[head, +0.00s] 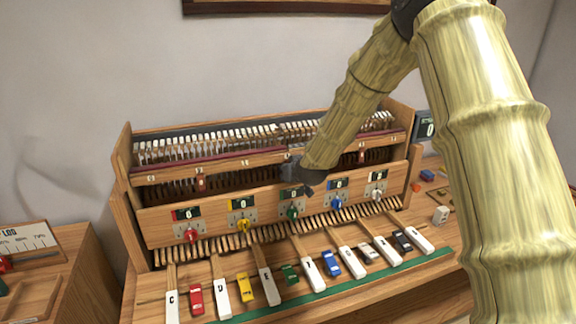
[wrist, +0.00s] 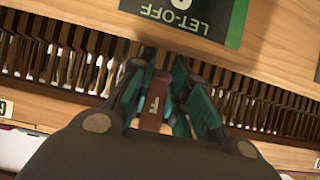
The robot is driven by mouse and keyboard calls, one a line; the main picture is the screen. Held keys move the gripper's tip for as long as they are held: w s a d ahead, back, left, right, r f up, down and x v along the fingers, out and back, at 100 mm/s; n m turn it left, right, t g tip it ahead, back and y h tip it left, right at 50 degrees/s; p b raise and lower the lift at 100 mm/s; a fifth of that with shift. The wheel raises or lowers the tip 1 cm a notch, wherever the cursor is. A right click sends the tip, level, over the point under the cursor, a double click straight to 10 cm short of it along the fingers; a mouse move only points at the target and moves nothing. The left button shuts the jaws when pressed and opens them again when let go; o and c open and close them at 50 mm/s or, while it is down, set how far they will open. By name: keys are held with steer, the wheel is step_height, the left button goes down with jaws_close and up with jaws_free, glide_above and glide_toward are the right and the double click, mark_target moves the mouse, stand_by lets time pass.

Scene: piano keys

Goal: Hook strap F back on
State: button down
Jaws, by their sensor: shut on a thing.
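My gripper (wrist: 163,75) has teal fingers closed around a small reddish-brown strap (wrist: 154,100); marks on the strap are too small to read. In the head view my gripper (head: 291,168) is dark and sits at the middle of the piano action, just above the centre dial panel. The held strap cannot be made out there. Two similar reddish-brown straps show in the head view, one at left (head: 201,183) and one at right (head: 361,153). The hook for the held strap cannot be told apart in either view.
A wooden front panel (head: 160,222) with several displays and coloured knobs spans below the gripper. A LET-OFF label (wrist: 215,20) shows close by in the wrist view. Lettered white keys (head: 266,287) and coloured blocks lie in front. My arm covers the right side.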

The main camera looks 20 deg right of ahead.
steer(key=shift+s+r+g+p, duration=0.1)
steer(key=shift+r+g+p, duration=0.05)
steer(key=shift+g+p, duration=0.25)
steer(key=c, duration=1.3)
jaws_free()
steer(key=shift+s, duration=0.1)
steer(key=v, duration=1.1)
steer(key=shift+s+r, duration=0.25)
steer(key=shift+s, duration=0.05)
steer(key=shift+d, duration=0.1)
